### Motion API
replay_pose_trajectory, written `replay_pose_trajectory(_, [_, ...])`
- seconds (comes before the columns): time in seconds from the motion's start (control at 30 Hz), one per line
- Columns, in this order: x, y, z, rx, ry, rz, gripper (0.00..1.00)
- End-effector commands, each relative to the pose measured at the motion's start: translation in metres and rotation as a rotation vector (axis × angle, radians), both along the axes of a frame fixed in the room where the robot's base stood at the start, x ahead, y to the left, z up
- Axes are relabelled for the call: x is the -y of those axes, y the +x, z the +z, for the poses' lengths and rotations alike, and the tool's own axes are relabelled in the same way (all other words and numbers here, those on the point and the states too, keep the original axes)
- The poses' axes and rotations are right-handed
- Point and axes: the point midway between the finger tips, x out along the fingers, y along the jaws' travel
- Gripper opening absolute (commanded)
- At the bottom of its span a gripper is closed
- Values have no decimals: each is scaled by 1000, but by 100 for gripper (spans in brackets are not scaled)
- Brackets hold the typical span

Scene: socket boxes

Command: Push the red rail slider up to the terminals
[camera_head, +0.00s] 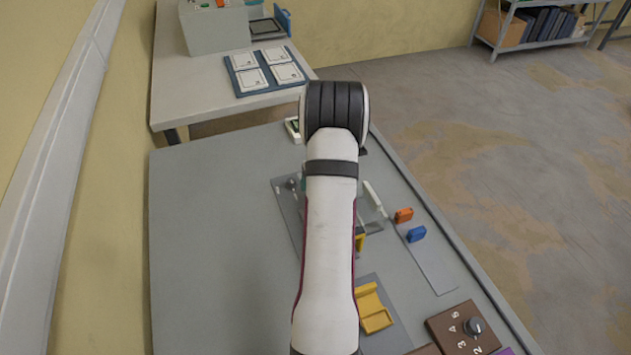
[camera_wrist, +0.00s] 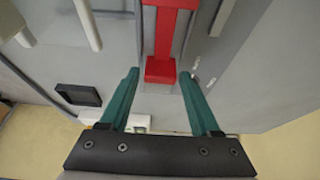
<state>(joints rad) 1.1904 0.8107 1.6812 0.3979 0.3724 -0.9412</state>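The red rail slider (camera_wrist: 160,70) shows in the wrist view as a red block with a long red bar (camera_wrist: 165,30) running up from it to the top edge. My gripper (camera_wrist: 158,76) has two teal fingers, open, one on each side of the red block. A gap shows between each finger and the block, so I cannot see contact. In the head view my arm covers the slider and the gripper. I cannot make out the terminals for certain in either view.
A white part (camera_wrist: 138,123) and a black square frame (camera_wrist: 78,95) lie near the fingers. White posts (camera_wrist: 88,25) stand at upper left. The head view shows orange (camera_head: 403,215) and blue (camera_head: 416,234) blocks, a yellow holder (camera_head: 373,308) and a brown dial box (camera_head: 463,326). The table's left side is clear.

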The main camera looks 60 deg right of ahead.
Motion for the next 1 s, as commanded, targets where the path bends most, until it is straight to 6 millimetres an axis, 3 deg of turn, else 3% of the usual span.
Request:
replay_pose_trajectory(0.03, [0, 0, 0, 0, 0, 0, 53])
replay_pose_trajectory(0.33, [0, 0, 0, 0, 0, 0, 0])
replay_pose_trajectory(1.0, [0, 0, 1, 0, -1, 0, 0])
